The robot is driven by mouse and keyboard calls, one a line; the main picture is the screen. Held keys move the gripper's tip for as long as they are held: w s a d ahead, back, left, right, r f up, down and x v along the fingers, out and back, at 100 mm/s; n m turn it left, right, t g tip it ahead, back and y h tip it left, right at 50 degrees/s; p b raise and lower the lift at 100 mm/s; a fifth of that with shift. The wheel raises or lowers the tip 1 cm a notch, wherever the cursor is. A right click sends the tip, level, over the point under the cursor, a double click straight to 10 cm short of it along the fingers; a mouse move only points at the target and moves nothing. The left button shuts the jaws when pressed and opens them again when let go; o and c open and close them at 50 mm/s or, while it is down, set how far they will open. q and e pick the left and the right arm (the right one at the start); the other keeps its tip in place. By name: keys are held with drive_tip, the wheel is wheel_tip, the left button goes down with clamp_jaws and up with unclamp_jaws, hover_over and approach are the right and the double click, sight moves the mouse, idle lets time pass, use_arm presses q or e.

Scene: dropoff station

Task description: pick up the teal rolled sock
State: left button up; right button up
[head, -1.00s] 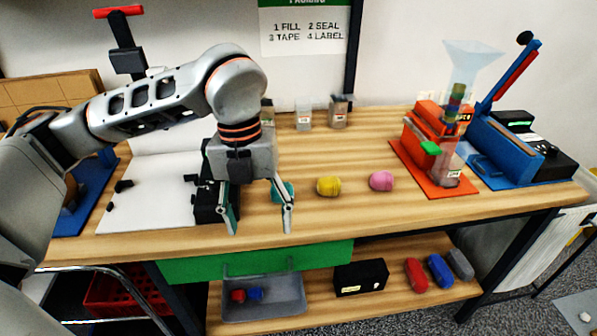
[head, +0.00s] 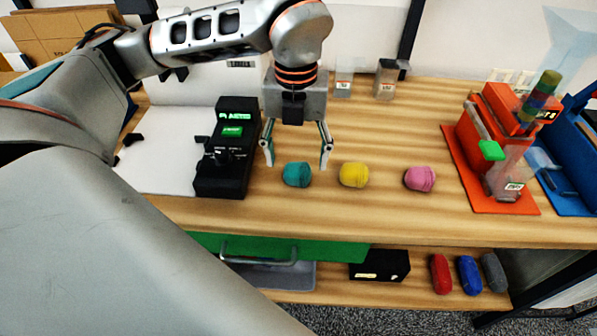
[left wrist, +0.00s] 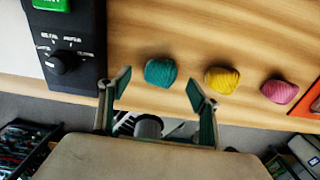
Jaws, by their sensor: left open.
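The teal rolled sock (head: 297,174) lies on the wooden table, leftmost in a row of three socks. My left gripper (head: 297,164) is open and points down, its two fingers spread on either side of the sock in the head view. In the left wrist view the teal sock (left wrist: 160,73) appears just beyond the fingertips, roughly centred between the open fingers (left wrist: 157,83). Nothing is held. I cannot tell the exact height of the fingertips above the table. My right gripper is not in view.
A yellow sock (head: 354,175) and a pink sock (head: 420,179) lie to the right. A black device with a knob (head: 225,150) stands close on the left. An orange machine (head: 497,140) is further right. Below are a green drawer (head: 280,247) and a shelf with more rolls.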

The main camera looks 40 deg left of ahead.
sight(298, 167)
use_arm(q)
wheel_tip(298, 167, down, 3)
drive_tip(key=shift+s+d+r, duration=0.1)
drive_tip(key=shift+f, duration=0.3)
drive_tip(key=c, duration=1.1)
drive_tip(key=shift+c, duration=0.3)
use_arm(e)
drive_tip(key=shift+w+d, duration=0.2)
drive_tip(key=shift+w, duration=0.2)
